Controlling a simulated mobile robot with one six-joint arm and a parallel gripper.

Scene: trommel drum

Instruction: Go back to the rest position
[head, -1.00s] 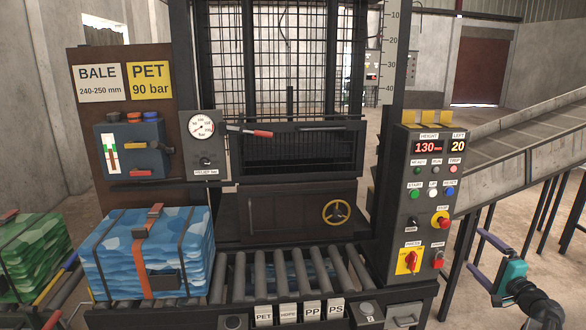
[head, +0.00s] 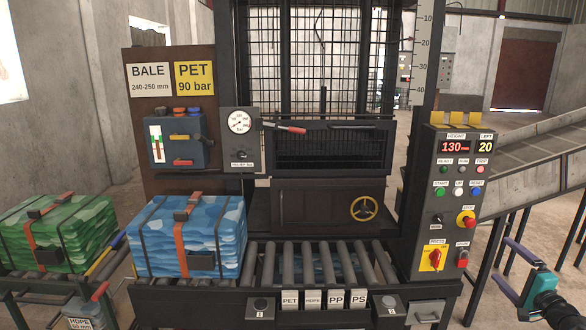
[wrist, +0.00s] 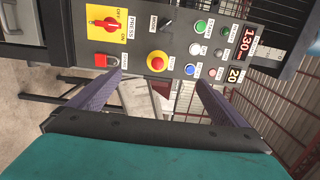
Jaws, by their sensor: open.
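My gripper (head: 500,258) hangs at the lower right in the head view, with a teal body and two purple-grey fingers. Its fingers are spread apart and nothing is between them. In the wrist view the gripper (wrist: 160,82) faces the press control panel (wrist: 160,40), which looks turned on its side. The panel (head: 452,200) stands left of the gripper in the head view, and its displays read 130 and 20. I see no contact between the fingers and the panel.
A blue bale (head: 187,240) sits left of the roller table (head: 318,262). A green bale (head: 60,232) stands on the far-left stand. The baler press (head: 320,170) fills the middle. A conveyor (head: 545,150) on legs rises behind my gripper. Bare floor shows around it.

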